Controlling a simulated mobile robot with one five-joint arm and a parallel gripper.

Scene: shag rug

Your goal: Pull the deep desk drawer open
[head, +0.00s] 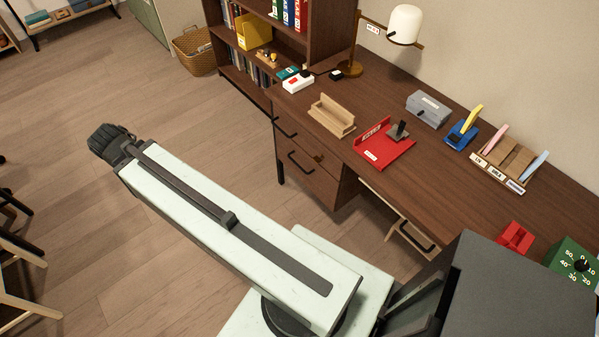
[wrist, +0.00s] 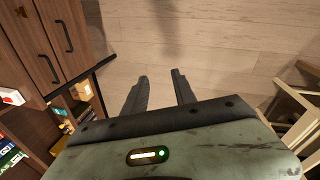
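The desk (head: 460,170) has two dark wood drawer fronts under its left end. The lower drawer (head: 320,182), which looks like the deeper one, has a black bar handle (head: 300,163) and appears closed. The upper drawer's handle (head: 285,132) is above it. In the wrist view the lower handle (wrist: 64,36) and upper handle (wrist: 48,70) show at the left. My gripper (wrist: 161,84) has its two fingers apart with only floor between them. In the head view my gripper (head: 108,143) is out to the left, well away from the drawers; its fingertips are not clear there.
A bookshelf (head: 262,50) and wicker basket (head: 196,52) stand behind. Light wooden chair parts (head: 25,300) are at the lower left. The wood floor between is clear.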

